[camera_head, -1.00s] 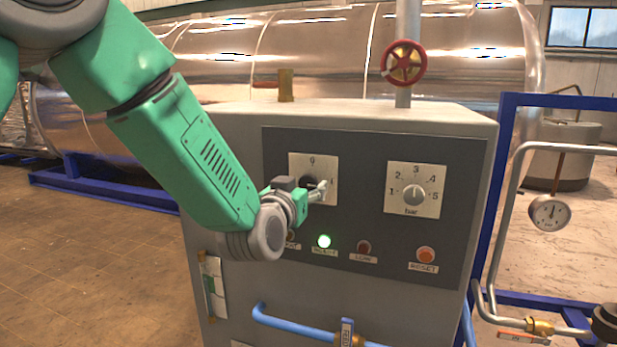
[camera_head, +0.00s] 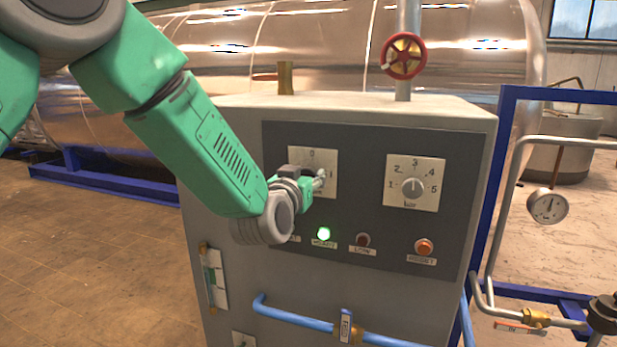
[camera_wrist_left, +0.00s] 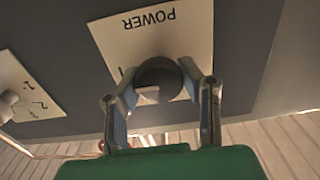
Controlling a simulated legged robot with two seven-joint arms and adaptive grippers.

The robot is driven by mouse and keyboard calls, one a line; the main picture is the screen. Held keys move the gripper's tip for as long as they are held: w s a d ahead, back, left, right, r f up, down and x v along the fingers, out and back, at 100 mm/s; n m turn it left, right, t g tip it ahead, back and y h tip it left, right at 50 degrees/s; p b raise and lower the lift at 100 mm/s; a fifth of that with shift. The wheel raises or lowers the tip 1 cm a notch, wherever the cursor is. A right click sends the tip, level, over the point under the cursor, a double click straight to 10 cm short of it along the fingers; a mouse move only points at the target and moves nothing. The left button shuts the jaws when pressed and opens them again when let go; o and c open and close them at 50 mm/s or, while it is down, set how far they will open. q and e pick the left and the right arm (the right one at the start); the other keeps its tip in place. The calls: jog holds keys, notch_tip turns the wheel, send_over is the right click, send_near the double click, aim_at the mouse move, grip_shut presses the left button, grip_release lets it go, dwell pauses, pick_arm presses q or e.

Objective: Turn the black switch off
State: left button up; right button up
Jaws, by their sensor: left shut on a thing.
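The black switch (camera_wrist_left: 158,74) is a round dark knob on a pale plate marked POWER (camera_wrist_left: 120,40) in the left wrist view. My left gripper (camera_wrist_left: 160,88) is shut on it, one finger on each side. In the head view the same plate (camera_head: 325,158) shows the marks 0 and 1. There my left gripper (camera_head: 318,183) is at the plate and hides most of the knob, so its setting cannot be read. My right gripper is in neither view.
A bar dial (camera_head: 413,187) sits right of the switch. A red valve wheel (camera_head: 403,56) stands above the cabinet. A blue pipe (camera_head: 290,318) runs low in front.

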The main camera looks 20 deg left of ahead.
pick_arm(q)
jog(key=n+b, duration=0.1)
jog(key=n, duration=0.1)
jog(key=n+b, duration=0.1)
jog(key=b, duration=0.1)
jog(key=shift+a+f+n, duration=0.1)
jog(key=shift+f+n, duration=0.1)
jog(key=shift+n, duration=0.2)
jog(key=n+b, duration=0.4)
jog(key=n, duration=0.1)
jog(key=n+b, duration=0.4)
jog(key=n, duration=0.1)
jog(key=shift+a+f+n, duration=0.1)
jog(key=shift+f+n, duration=0.1)
jog(key=shift+n, duration=0.1)
jog(key=shift+n+b, duration=1.5)
jog(key=shift+n, duration=0.2)
jog(key=o, duration=1.1)
jog(key=shift+c, duration=0.2)
jog(key=shift+o, duration=0.6)
jog(key=shift+a, duration=0.1)
